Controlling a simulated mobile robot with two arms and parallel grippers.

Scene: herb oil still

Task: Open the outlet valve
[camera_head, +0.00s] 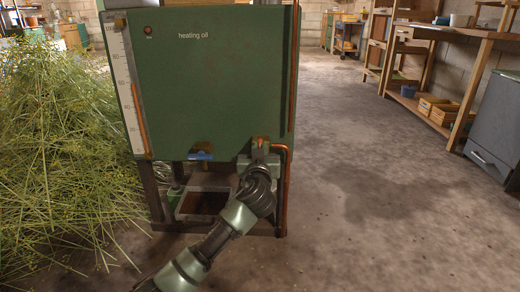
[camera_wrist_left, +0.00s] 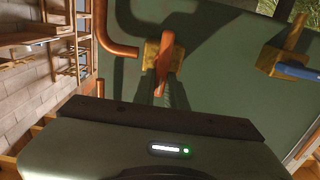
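A green tank (camera_head: 215,75) labelled "heating oil" stands in the middle of the head view. A brass valve with an orange-red lever (camera_wrist_left: 164,65) is on it beside a copper pipe (camera_head: 286,185). A second brass valve with a blue handle (camera_head: 200,156) sits left of it in the head view; its blue handle also shows at the right of the wrist view (camera_wrist_left: 298,73). My left gripper (camera_head: 259,150) is at the orange-red lever, largely hiding that valve in the head view. Whether its fingers touch or grip the lever cannot be told. My right gripper is out of view.
A clear open container (camera_head: 190,217) stands below the tank between its legs. A large heap of green herb stalks (camera_head: 60,150) lies to the left. Bare concrete floor (camera_head: 390,200) is free to the right, with shelves (camera_head: 440,110) and a grey cabinet (camera_head: 497,125) beyond.

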